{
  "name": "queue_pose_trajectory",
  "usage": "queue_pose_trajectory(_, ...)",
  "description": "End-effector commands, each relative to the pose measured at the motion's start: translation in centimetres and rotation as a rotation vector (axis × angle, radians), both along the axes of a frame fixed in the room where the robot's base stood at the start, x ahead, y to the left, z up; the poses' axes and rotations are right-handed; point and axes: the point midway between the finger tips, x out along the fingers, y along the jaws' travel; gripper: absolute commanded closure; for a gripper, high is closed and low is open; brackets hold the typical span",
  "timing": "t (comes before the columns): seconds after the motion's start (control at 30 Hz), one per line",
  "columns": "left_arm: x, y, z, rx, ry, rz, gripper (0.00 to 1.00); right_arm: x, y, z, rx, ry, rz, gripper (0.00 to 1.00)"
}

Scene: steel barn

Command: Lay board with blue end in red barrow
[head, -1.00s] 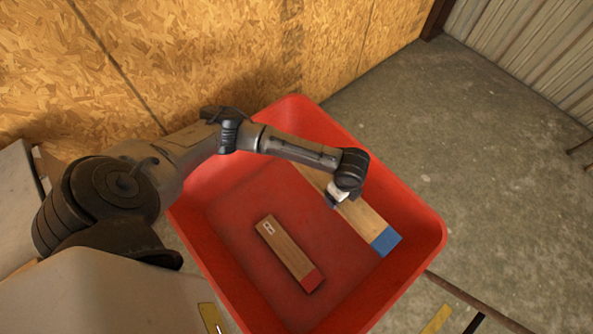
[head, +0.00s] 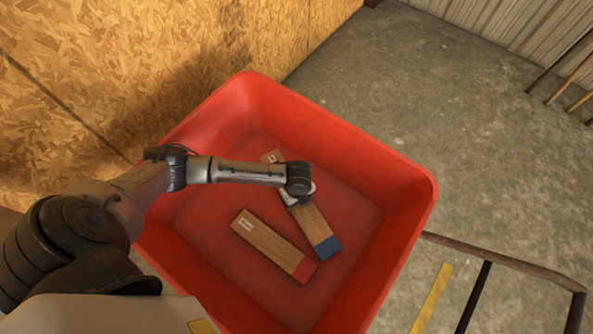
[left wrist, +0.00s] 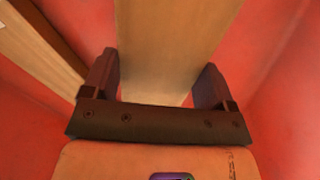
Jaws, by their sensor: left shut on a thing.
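The board with the blue end (head: 314,225) is inside the red barrow (head: 395,170), its blue end toward the front right. My left gripper (head: 300,198) is over the middle of this board and shut on it. The left wrist view shows the board (left wrist: 170,50) between the two fingers of the left gripper (left wrist: 158,90). I cannot tell whether the board touches the barrow floor. My right gripper is not in view.
A board with a red end (head: 270,243) lies on the barrow floor, left of the blue-ended board. A chipboard wall (head: 180,60) stands behind and left. Concrete floor (head: 450,130) is open to the right.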

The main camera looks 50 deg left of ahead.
Motion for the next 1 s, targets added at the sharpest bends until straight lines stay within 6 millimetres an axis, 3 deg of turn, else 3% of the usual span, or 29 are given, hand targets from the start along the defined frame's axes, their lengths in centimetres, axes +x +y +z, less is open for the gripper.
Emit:
queue_pose_trajectory(0.33,0.0,0.0,-3.7,0.0,-0.001,0.001,0.54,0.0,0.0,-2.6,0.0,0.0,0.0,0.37)
queue_pose_trajectory(0.77,0.1,0.0,-3.9,0.001,-0.001,0.002,0.54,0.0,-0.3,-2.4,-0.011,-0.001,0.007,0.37)
queue_pose_trajectory(0.8,0.0,0.0,-4.0,0.001,-0.001,0.001,0.18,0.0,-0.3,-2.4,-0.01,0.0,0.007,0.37)
queue_pose_trajectory(1.0,0.0,0.0,-4.0,0.001,0.0,0.001,0.0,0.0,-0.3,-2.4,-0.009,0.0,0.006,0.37)
